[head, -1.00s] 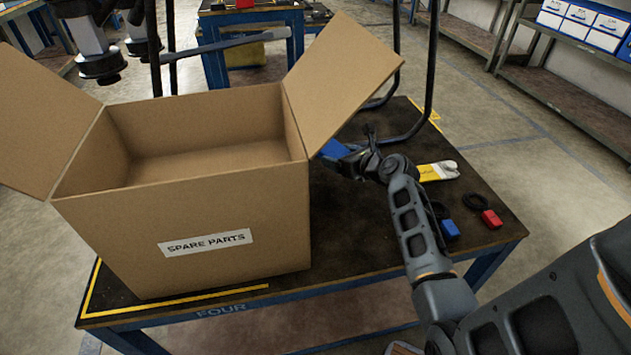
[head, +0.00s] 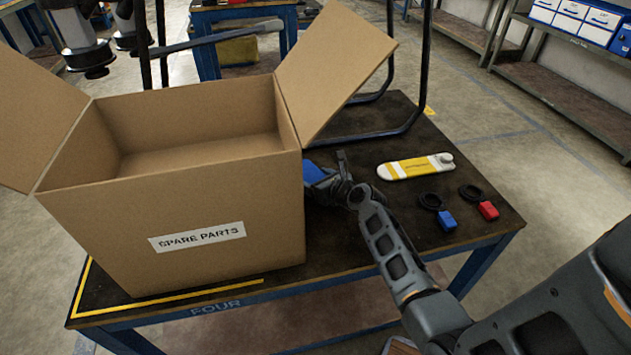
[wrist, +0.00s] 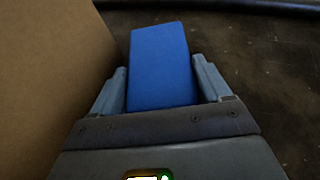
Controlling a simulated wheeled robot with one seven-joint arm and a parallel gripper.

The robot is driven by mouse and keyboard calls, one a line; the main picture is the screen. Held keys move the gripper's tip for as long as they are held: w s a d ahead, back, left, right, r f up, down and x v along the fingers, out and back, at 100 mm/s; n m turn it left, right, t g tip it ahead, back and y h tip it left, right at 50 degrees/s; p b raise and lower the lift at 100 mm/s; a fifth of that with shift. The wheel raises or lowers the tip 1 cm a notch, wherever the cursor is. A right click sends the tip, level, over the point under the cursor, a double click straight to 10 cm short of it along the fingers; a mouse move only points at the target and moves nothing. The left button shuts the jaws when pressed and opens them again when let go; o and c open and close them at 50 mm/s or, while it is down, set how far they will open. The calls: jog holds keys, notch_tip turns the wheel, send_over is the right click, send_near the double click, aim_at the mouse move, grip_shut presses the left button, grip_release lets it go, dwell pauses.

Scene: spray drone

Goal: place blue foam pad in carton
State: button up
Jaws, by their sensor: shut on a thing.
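The blue foam pad (wrist: 161,65) is a flat rectangular block between my gripper's fingers in the wrist view. In the head view the pad (head: 315,173) shows just right of the carton, partly hidden by my gripper. My gripper (head: 330,178) is shut on the pad, beside the carton's right wall and below its open right flap. The wrist view shows the gripper (wrist: 161,92) too. The open cardboard carton (head: 205,205), labelled SPARE PARTS, stands on the table's left side. Its visible interior looks empty. Its wall (wrist: 45,80) fills the left of the wrist view.
On the dark table (head: 360,250) lie a yellow and white device (head: 415,166), a blue tag with a black ring (head: 446,219) and a red tag with a ring (head: 487,208). A black tubular frame (head: 427,70) rises behind. The carton's right flap (head: 338,65) leans outward.

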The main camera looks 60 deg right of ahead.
jog(key=shift+f, duration=0.15)
jog(key=o, duration=1)
jog(key=shift+c, duration=0.2)
